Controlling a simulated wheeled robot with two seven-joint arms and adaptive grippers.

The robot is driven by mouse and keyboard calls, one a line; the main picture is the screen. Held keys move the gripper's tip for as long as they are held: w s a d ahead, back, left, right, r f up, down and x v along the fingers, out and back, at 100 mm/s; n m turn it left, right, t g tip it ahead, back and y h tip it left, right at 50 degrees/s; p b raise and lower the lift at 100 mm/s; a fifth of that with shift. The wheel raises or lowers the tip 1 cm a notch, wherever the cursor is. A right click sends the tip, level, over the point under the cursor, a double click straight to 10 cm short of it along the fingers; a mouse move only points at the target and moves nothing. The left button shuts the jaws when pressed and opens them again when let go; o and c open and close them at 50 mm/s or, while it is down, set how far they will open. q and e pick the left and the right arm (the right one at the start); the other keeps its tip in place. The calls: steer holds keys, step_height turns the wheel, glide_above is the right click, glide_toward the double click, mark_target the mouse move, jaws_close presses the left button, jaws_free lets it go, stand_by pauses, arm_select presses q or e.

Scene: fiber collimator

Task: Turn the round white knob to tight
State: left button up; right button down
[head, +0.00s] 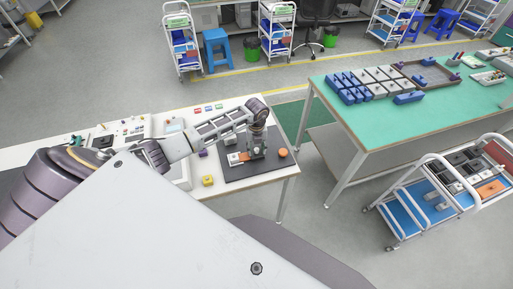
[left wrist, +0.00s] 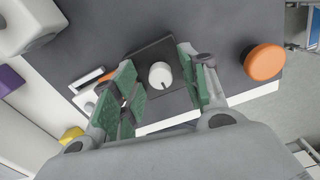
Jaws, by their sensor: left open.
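The round white knob (left wrist: 160,75) with a dark pointer mark sits on a dark square plate (left wrist: 150,47) in the left wrist view. My left gripper (left wrist: 160,88) has its green-padded fingers apart, one on each side of the knob, with gaps between the pads and the knob. In the head view my left gripper (head: 257,143) points down over the dark mat (head: 240,174) at the right end of the white table. The knob is hidden there behind the gripper. My right gripper is not seen.
An orange round button (left wrist: 265,62) stands to the right of the gripper. A yellow block (head: 208,181) and a purple block (head: 203,154) lie left of the mat. A green-topped table (head: 400,120) and a white cart (head: 440,210) stand to the right.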

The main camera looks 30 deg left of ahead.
arm_select(q)
jaws_close()
